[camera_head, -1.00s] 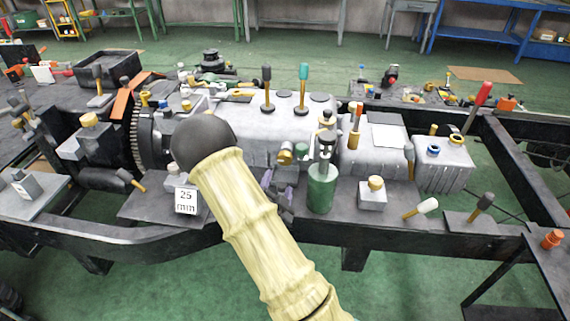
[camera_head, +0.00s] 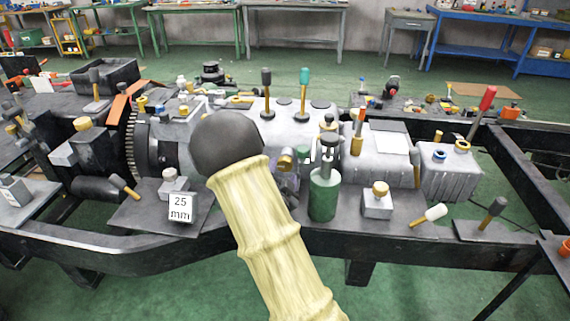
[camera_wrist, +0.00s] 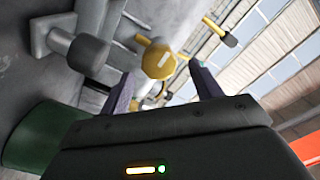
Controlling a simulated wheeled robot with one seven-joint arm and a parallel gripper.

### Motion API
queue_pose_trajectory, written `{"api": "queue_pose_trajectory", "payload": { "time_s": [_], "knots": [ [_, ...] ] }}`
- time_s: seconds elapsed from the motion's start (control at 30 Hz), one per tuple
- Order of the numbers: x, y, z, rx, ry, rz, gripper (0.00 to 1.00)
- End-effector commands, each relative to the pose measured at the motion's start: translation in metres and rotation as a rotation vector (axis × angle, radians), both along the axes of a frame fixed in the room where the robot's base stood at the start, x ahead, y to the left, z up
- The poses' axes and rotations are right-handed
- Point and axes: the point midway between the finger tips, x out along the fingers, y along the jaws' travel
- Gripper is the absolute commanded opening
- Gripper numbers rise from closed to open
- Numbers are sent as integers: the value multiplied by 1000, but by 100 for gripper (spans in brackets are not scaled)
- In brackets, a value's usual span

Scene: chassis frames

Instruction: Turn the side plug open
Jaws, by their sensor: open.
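The side plug is a round yellow, brass-like cap with a pale slot mark (camera_wrist: 158,62) in the wrist view, lying ahead of and between my fingertips. In the head view a small brass plug (camera_head: 285,163) shows on the side of the grey gearbox housing, just right of my arm. My gripper (camera_wrist: 164,78) is open, with a purple finger on each side of the plug's line and nothing held. In the head view only a little of the purple fingers (camera_head: 289,183) shows just below the plug; my arm hides the rest. I cannot tell whether a finger touches the plug.
A green cylinder with a grey top (camera_head: 323,193) stands close right of my gripper. A dark-ended knob (camera_wrist: 88,54) sits left of the plug in the wrist view. A "25 mm" sign (camera_head: 181,207) and a small block with a brass knob (camera_head: 378,203) stand on the frame's near ledge.

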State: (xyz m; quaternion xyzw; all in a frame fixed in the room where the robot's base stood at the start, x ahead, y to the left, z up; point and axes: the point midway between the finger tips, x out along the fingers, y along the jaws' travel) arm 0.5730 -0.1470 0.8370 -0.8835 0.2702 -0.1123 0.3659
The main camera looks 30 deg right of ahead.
Motion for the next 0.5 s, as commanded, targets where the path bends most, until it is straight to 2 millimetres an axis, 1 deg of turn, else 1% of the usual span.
{"api": "queue_pose_trajectory", "payload": {
  "time_s": [0.1, 0.23, 0.33, 0.5],
  "knots": [
    [18, -13, 0, -2, -2, -1, 64],
    [34, -23, 0, 0, -1, -1, 64],
    [42, -28, 0, 0, -1, -1, 64],
    [45, -31, 0, -1, 1, 0, 64]
  ]
}}
